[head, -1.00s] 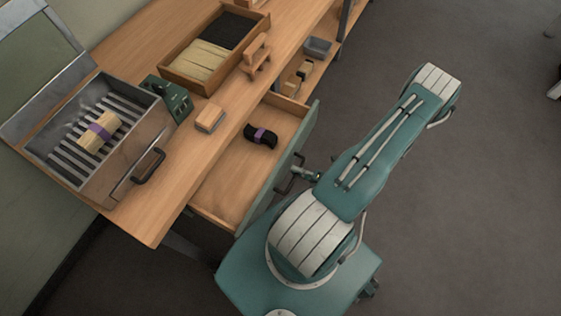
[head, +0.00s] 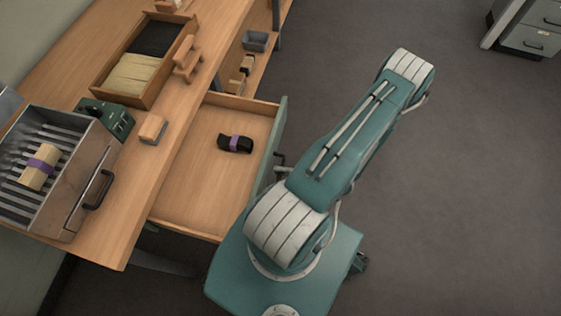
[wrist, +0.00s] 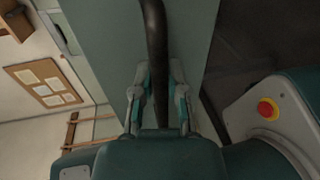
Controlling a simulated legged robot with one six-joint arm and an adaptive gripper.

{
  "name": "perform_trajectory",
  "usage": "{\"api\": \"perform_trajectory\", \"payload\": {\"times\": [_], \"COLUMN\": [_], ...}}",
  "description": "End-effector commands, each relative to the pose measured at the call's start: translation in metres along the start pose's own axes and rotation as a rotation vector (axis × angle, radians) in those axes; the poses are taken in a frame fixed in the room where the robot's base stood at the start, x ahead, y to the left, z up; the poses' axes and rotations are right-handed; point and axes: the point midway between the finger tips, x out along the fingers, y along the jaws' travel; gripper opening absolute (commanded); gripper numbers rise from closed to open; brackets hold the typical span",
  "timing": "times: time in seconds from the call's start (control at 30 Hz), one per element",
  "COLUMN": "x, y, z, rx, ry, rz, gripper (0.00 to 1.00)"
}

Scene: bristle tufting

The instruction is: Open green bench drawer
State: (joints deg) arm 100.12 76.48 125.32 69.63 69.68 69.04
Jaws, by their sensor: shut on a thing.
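The green bench drawer (head: 215,170) is pulled well out from under the wooden bench, and its floor is in plain view. A dark bundle with a purple band (head: 235,144) lies inside it. In the wrist view the drawer's green front (wrist: 105,40) fills the middle, with its dark bar handle (wrist: 156,50) running down between my fingers. My gripper (wrist: 158,95) is shut on this handle. In the head view my arm hides most of the gripper and handle at the drawer front.
On the bench (head: 130,195) stand a metal slatted tray (head: 75,200) with a purple-banded bundle, a green device (head: 105,115), a small wooden block (head: 152,129) and a wooden two-part box (head: 107,82). A grey cabinet (head: 525,35) is at the far right. Open floor lies right of my arm.

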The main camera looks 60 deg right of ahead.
Motion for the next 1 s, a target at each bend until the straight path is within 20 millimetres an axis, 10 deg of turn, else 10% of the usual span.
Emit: {"api": "perform_trajectory", "payload": {"times": [0.07, 0.1, 0.17, 0.63, 1.0], "x": [0.0, 0.0, 0.0, -0.008, -0.075], "y": [-0.003, -0.003, -0.003, -0.001, -0.002], "z": [0.0, 0.0, 0.0, 0.001, 0.002], "rx": [0.001, 0.001, 0.001, -0.001, -0.002], "ry": [0.0, 0.0, 0.0, -0.004, -0.007], "rz": [-0.01, -0.01, -0.009, -0.004, -0.007], "gripper": [0.0, 0.32, 0.54, 0.54, 0.54]}}
